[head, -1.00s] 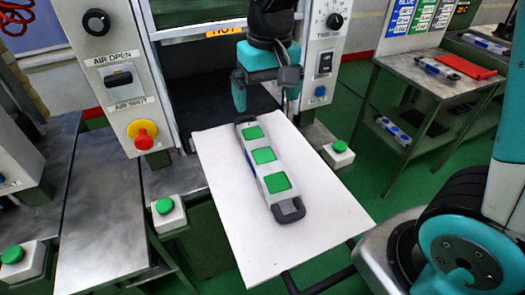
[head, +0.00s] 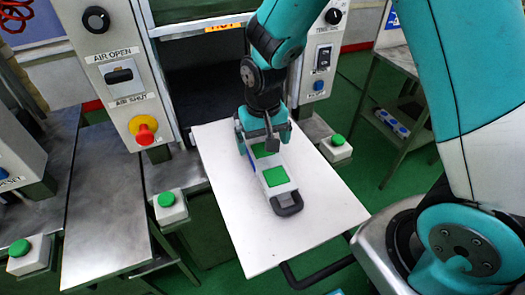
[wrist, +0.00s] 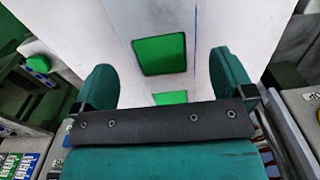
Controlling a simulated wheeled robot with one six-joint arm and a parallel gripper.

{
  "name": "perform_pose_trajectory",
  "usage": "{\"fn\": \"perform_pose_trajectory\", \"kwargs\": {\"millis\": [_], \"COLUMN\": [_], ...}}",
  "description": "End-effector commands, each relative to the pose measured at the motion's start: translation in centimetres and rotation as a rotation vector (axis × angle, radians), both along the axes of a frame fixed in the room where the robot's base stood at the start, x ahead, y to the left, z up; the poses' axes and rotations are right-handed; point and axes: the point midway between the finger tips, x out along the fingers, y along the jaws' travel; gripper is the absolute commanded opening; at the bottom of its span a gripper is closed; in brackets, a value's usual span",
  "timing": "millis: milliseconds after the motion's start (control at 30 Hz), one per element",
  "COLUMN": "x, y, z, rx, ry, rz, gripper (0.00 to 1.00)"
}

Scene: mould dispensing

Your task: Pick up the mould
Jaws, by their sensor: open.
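The mould (head: 287,188) is a long white bar with green square pads and a dark loop handle at its near end. It lies on a white board (head: 325,205). My gripper (head: 263,134) is over the far part of the mould in the head view and hides its far end. In the wrist view, the mould with a green pad (wrist: 160,54) shows between the two teal fingers of my gripper (wrist: 164,68). The fingers are apart, one on each side of the mould. I cannot tell whether they touch it.
A press with an air switch (head: 122,76) and a red stop knob (head: 145,133) stands behind the board. Green-button boxes stand left (head: 168,205) and right (head: 337,146) of the board. A metal table (head: 105,215) is at left. My arm covers the right side.

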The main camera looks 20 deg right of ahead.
Motion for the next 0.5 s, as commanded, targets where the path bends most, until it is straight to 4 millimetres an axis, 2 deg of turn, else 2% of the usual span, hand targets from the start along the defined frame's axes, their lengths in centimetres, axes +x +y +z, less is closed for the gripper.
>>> {"fn": "perform_pose_trajectory", "kwargs": {"millis": [100, 200, 467, 500], "x": [-0.3, -0.2, -0.2, -0.2], "y": [0.2, 0.2, 0.2, 0.2], "z": [-1.9, -2.9, -3.2, -3.2], "rx": [-0.002, -0.001, 0.0, 0.0], "ry": [0.006, 0.003, 0.0, 0.0], "rz": [-0.001, -0.001, -0.001, -0.001], "gripper": [1.0, 1.0, 1.0, 0.93]}}
